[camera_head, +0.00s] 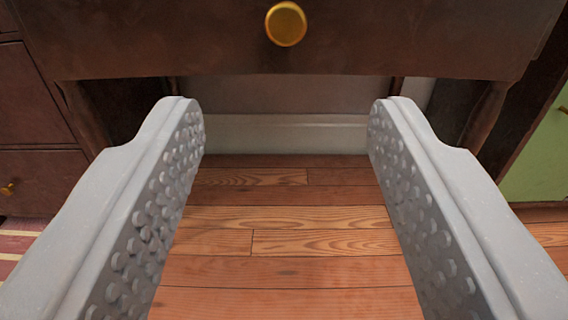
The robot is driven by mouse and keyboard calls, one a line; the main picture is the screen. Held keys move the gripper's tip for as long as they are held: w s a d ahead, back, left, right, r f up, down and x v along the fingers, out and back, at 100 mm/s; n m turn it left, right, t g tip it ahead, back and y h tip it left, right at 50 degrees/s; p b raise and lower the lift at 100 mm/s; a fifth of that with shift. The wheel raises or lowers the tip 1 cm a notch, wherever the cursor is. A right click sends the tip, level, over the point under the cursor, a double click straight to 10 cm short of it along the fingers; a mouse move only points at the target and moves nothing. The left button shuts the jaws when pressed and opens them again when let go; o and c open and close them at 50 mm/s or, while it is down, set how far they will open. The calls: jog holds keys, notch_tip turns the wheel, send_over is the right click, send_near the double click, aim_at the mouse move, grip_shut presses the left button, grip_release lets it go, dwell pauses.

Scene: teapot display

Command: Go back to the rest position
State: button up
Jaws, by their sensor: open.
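My gripper (286,128) is open, with its two grey studded fingers wide apart. Nothing is between the fingers; the wooden floor (290,240) shows through the gap. The fingers point toward a dark brown wooden cabinet (180,48) with a round brass knob (286,24). The knob is above the fingertips in the picture, and the fingers do not appear to touch it.
The dark cabinet stands on legs, with a pale skirting board (285,134) behind the space below it. Brown drawers (35,110) with a small brass knob stand at left. A green panel (540,155) is at right.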

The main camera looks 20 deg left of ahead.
dwell(0.4)
jog(key=w+d+r+m+g+h, duration=0.1)
jog(key=w+r+m+h, duration=0.2)
jog(key=w+r, duration=0.7)
jog(key=w+d+r+m+h, duration=0.25)
jog(key=w+r, duration=0.25)
jog(key=r, duration=0.8)
notch_tip(320, 180, up, 23)
jog(key=s, duration=0.2)
jog(key=s+d+r+n, duration=0.1)
jog(key=s+d+r, duration=0.3)
jog(key=s+r, duration=0.7)
jog(key=s+d+r+n+g, duration=0.1)
jog(key=s+d+r, duration=0.4)
jog(key=s+r, duration=0.7)
notch_tip(320, 180, up, 4)
jog(key=shift+s+d+r, duration=0.15)
jog(key=shift+s, duration=0.1)
